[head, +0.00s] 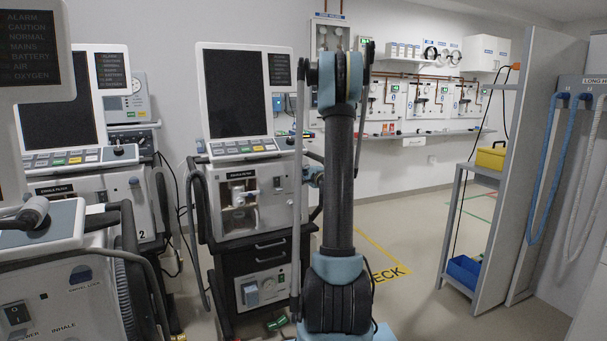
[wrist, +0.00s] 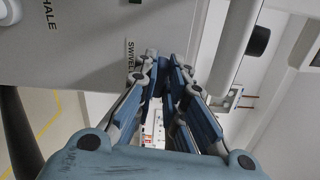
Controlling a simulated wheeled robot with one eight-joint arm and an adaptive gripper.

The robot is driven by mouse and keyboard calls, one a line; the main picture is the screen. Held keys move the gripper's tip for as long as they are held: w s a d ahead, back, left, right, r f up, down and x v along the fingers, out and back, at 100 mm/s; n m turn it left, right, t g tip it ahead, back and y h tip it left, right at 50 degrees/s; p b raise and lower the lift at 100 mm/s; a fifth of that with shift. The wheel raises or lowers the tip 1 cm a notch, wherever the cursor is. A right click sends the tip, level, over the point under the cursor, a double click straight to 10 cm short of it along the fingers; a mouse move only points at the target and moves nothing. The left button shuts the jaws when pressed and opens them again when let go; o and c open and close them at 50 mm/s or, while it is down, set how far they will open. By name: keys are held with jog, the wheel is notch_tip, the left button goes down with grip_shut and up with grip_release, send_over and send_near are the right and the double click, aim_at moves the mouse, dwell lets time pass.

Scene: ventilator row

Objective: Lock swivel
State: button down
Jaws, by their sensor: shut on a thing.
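In the wrist view my gripper (wrist: 163,68) has its blue-padded fingers drawn together at a pale ventilator panel (wrist: 90,45), right beside a label (wrist: 131,55) whose readable part says SWIVEL. The fingers are shut on the swivel lock there, which they mostly hide; its turn position cannot be told.
Another ventilator (head: 100,180), marked 2, stands between the near left and middle ones. Hoses and cables hang between them. A shelf rack (head: 465,200) with a yellow box (head: 490,158) and a blue bin (head: 465,270) stands at right. The floor (head: 440,315) right of my arm is clear.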

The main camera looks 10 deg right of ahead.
jog(key=shift+a+f+n, duration=0.1)
jog(key=shift+a+n, duration=0.05)
jog(key=shift+n, duration=0.85)
jog(key=c, duration=1.7)
grip_release()
jog(key=shift+o, duration=0.2)
jog(key=v, duration=1.2)
jog(key=shift+f, duration=0.1)
